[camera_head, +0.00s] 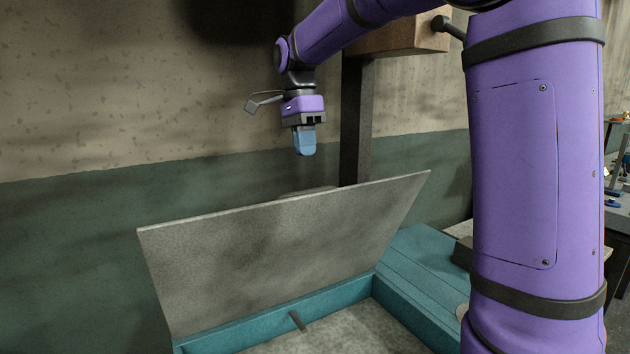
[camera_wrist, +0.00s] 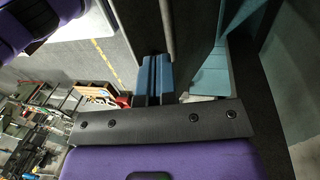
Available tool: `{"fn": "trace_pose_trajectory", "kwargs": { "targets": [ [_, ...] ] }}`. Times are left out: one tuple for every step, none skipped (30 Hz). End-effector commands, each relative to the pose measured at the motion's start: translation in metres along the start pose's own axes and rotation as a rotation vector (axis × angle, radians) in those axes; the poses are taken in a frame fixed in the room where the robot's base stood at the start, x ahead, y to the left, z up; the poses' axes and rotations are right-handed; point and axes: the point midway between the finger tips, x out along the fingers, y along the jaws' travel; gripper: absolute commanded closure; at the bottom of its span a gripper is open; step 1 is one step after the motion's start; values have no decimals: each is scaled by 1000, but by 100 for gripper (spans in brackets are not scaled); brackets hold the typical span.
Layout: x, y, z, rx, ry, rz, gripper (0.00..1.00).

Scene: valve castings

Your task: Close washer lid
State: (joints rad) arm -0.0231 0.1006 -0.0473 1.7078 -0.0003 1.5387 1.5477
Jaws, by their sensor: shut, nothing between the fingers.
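The washer lid (camera_head: 280,250) is a flat grey panel standing open, tilted back a little, along the rear edge of the teal washer (camera_head: 410,300). Part of the washer's grey interior (camera_head: 350,332) shows below it. My gripper (camera_head: 304,152), with blue fingers, is shut and empty. It points down above the lid's top edge and appears apart from it, seemingly behind it. In the wrist view the shut blue fingers (camera_wrist: 153,75) show side by side. A teal surface (camera_wrist: 212,75) with grey panels lies beside them; which panel is the lid I cannot tell.
A dark post (camera_head: 356,120) with a brown box (camera_head: 400,32) on it stands behind the lid, just right of my gripper. A beige and green wall (camera_head: 120,120) is behind. A cluttered bench (camera_head: 617,215) is at far right. The space above the washer's opening looks clear.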

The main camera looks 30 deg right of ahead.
Motion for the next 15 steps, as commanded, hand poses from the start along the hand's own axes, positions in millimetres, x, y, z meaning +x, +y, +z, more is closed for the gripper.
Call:
{"fn": "trace_pose_trajectory", "kwargs": {
  "targets": [
    [10,0,0,0,0,3,100],
    [16,0,0,0,0,2,100],
    [23,1,0,-1,0,3,100],
    [29,0,0,-1,0,2,100],
    [34,0,0,-1,0,3,100],
    [41,0,0,-1,0,2,100],
    [47,0,0,-1,0,2,100],
    [51,1,0,-1,0,2,100],
    [53,8,0,-1,0,-1,100],
    [55,12,0,-1,0,-2,100],
    [58,16,0,-1,0,-2,100],
    [61,19,0,-1,0,-1,100],
    [63,22,0,-1,0,-1,100],
    [64,24,0,-1,0,-1,100],
    [66,27,0,-1,0,-2,100]
  ]
}}
